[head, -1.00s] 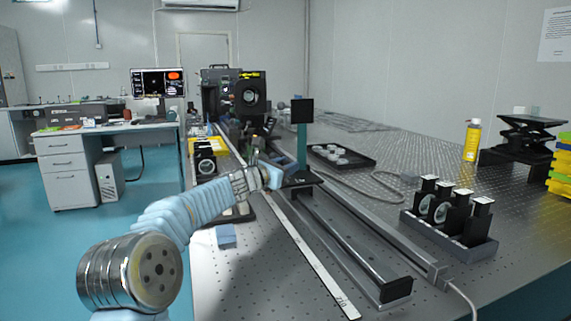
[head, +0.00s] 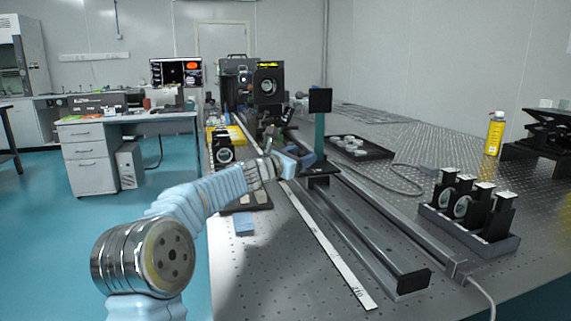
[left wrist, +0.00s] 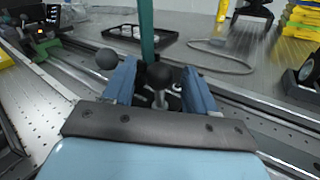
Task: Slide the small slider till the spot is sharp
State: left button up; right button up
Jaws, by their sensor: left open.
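A small slider (head: 321,170) with a green post and a black square plate (head: 320,100) on top stands on the long dark rail (head: 370,235). My left gripper (head: 297,162) is at the slider's base, just left of the post. In the left wrist view its blue fingers (left wrist: 160,88) are open, one on each side of a black knob (left wrist: 160,75) in front of the green post (left wrist: 147,30). I cannot tell whether they touch the knob. A monitor (head: 176,72) on the desk shows a red-orange spot, too small to judge for sharpness. My right gripper is not in view.
A white ruler strip (head: 330,250) lies along the left of the rail. A holder with several lens mounts (head: 470,226) stands on the right. A black tray (head: 375,153) and a cable lie behind. A blue block (head: 243,226) sits near the table's left edge.

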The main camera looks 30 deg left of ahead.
pick_arm(q)
jog(key=s+a+b, duration=0.1)
jog(key=s+b, duration=0.1)
jog(key=s, duration=1)
jog(key=shift+a, duration=0.2)
